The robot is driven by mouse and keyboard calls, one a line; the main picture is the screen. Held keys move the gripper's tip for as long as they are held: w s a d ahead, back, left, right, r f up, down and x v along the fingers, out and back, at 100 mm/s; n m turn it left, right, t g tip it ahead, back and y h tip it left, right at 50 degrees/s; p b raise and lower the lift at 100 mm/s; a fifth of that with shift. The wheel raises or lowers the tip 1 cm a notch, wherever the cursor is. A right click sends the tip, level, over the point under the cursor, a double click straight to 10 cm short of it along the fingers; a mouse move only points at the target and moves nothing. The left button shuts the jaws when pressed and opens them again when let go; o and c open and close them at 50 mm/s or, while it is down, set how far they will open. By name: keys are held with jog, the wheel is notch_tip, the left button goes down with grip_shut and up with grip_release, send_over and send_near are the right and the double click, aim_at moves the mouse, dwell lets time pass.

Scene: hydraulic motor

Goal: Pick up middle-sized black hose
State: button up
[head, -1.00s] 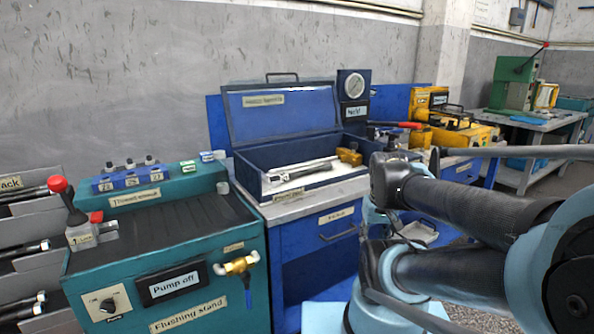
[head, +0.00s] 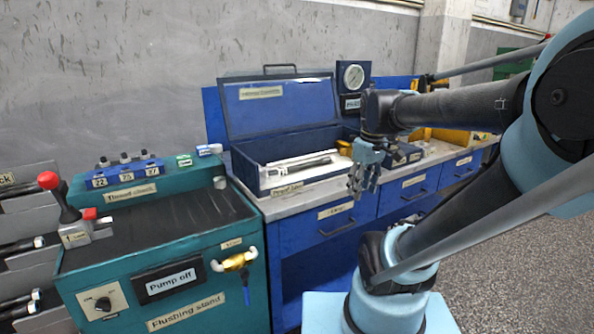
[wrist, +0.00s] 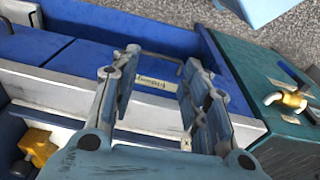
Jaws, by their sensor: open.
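Several black hoses with silver end fittings lie in a grey rack at the left edge of the head view. One hose (head: 20,245) lies on a middle shelf and another hose (head: 20,300) lies lower down. Their far parts are cut off by the frame, so I cannot tell which is middle-sized. My gripper (head: 363,187) is open and empty, hanging in front of the blue workbench, well to the right of the rack. In the wrist view its two fingers (wrist: 160,68) are spread apart over the bench edge, with no hose between them.
A teal flushing stand (head: 150,240) with a red-knobbed lever (head: 62,200) stands between the rack and the blue workbench (head: 330,225). An open blue toolbox (head: 285,150) sits on the bench. Grey floor (head: 480,250) is clear at the right.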

jog(key=w+a+r+n+g, duration=0.1)
jog(key=w+a+r+n, duration=0.35)
jog(key=w, duration=0.25)
jog(key=w+a+r+n, duration=0.4)
jog(key=w+r+n, duration=0.1)
jog(key=w+r, duration=0.15)
jog(key=n+g, duration=0.1)
jog(key=n, duration=0.7)
send_near(301, 165)
jog(key=shift+y, duration=0.4)
notch_tip(301, 165, down, 4)
jog(key=shift+f, duration=0.1)
jog(key=shift+a+f, duration=0.2)
jog(key=shift+f, duration=1.05)
jog(key=shift+a+f, duration=0.15)
jog(key=shift+f, duration=1.15)
grip_shut()
